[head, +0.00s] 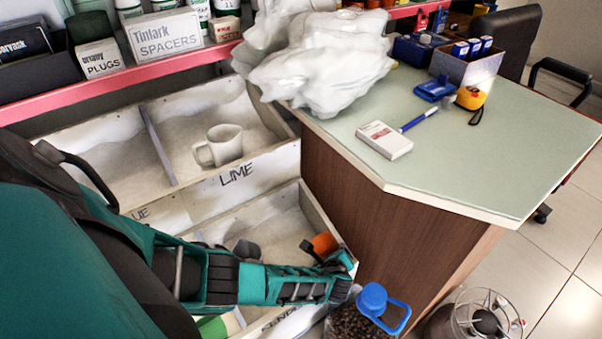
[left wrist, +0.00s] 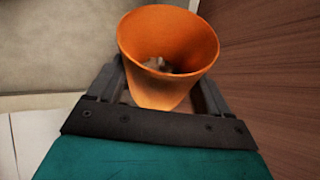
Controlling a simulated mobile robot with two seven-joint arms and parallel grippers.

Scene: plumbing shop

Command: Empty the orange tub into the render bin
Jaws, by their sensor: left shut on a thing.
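My left gripper (head: 335,262) is shut on the orange tub (head: 323,243), over the right side of the front-row bin. In the left wrist view the tub (left wrist: 150,85) sits between the fingers, its wide mouth visible, with some pale lumpy matter deep inside. The tub looks roughly upright or slightly tilted. The render bin (head: 274,222) is the pale front bin under my forearm; its front label is mostly hidden by my arm, only part of the word shows. A grey cup or scoop lies in it, partly hidden. My right gripper is not in view.
Behind is the LIME bin (head: 183,134) holding a white mug-shaped scoop (head: 224,145). The counter (head: 470,165) with its wooden side stands close to the right. A blue-lidded jar (head: 360,318) and a metal burner-like item (head: 478,322) are at the front right.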

